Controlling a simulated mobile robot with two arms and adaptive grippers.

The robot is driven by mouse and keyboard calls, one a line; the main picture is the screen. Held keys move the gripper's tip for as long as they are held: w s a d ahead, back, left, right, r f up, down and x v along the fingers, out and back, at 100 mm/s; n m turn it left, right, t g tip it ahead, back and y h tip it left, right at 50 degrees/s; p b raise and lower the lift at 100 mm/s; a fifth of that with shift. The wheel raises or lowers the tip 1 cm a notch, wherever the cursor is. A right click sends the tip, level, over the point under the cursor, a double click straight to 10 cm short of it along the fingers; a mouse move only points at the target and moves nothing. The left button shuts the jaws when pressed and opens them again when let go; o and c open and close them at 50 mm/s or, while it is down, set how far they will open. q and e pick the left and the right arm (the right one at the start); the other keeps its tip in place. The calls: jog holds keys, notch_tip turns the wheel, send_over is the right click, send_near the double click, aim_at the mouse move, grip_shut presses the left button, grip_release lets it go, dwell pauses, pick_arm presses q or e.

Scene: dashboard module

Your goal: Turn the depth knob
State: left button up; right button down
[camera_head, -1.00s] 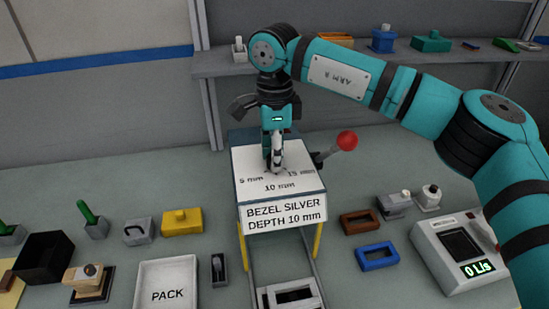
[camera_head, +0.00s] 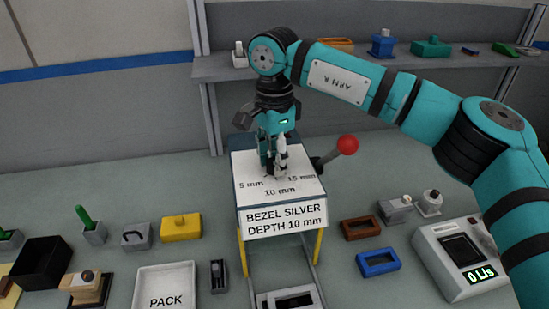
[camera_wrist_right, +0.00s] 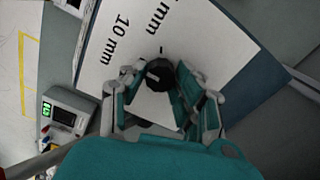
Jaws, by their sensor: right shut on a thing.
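The depth knob (camera_wrist_right: 160,75) is a small black round knob on the white top of the press-like module (camera_head: 250,196). The top carries the marks 5 mm, 10 mm and 15 mm, and the front label reads "BEZEL SILVER DEPTH 10 mm". My right gripper (camera_head: 277,173) points down at the top, with its fingers around the knob. In the right wrist view my right gripper (camera_wrist_right: 163,80) has a finger on each side of the knob and is shut on it. The fingers hide the knob in the head view. My left gripper is not in view.
A lever with a red ball (camera_head: 347,145) sticks out to the module's right. A readout box (camera_head: 447,262) and blue (camera_head: 378,262) and brown (camera_head: 360,228) frames lie to the right. The PACK tray (camera_head: 165,282) and a black bin (camera_head: 42,262) lie to the left.

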jog(key=shift+r, duration=0.15)
jog(key=c, duration=1)
grip_release()
notch_tip(320, 180, up, 12)
jog(key=shift+f, duration=0.1)
